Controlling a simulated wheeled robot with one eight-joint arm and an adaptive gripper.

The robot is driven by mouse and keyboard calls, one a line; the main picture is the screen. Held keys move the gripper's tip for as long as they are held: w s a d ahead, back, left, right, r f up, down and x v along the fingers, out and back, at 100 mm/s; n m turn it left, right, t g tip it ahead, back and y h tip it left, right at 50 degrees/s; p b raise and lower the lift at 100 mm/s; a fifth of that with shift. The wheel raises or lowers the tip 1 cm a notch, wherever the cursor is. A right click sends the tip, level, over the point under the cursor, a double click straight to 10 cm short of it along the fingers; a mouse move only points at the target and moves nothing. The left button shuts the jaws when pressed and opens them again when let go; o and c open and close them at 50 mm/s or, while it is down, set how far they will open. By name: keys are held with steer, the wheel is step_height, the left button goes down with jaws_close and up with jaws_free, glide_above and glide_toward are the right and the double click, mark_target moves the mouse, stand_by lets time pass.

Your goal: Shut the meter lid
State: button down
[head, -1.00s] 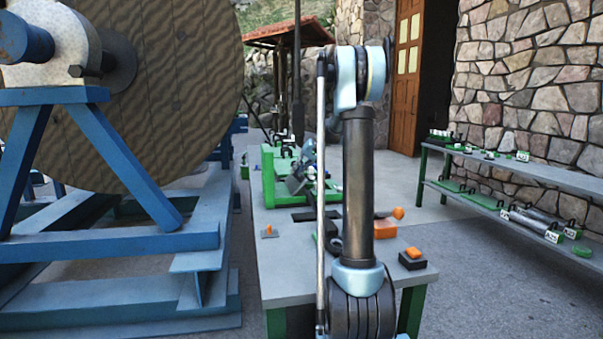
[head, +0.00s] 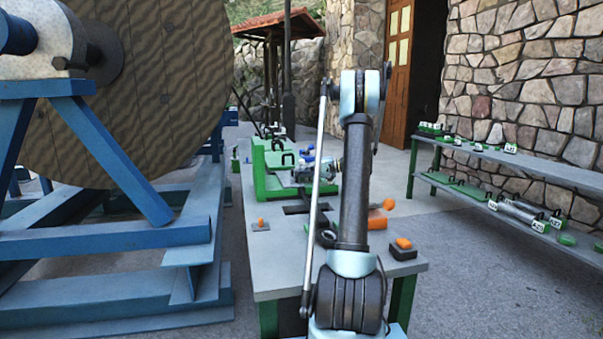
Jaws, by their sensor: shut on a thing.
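My gripper (head: 303,173) is a small grey shape left of my upright arm link, at the green frame (head: 262,172) on the workbench. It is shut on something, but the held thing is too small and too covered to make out. Small blue parts (head: 307,156) show just above it. I cannot clearly pick out the meter or its lid; my arm link hides part of that area.
The grey workbench (head: 275,270) carries an orange-topped black block (head: 403,249), an orange piece (head: 377,222) and a small orange-knobbed plate (head: 260,225). A big cable reel on a blue stand (head: 110,245) stands left. A shelf (head: 500,160) stands right.

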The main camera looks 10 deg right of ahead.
steer(key=shift+w+d+f, duration=0.1)
steer(key=shift+d+f, duration=0.1)
stand_by(0.4)
steer(key=c, duration=1.7)
jaws_free()
steer(key=shift+o, duration=0.2)
steer(key=v, duration=1.2)
steer(key=shift+f, duration=0.25)
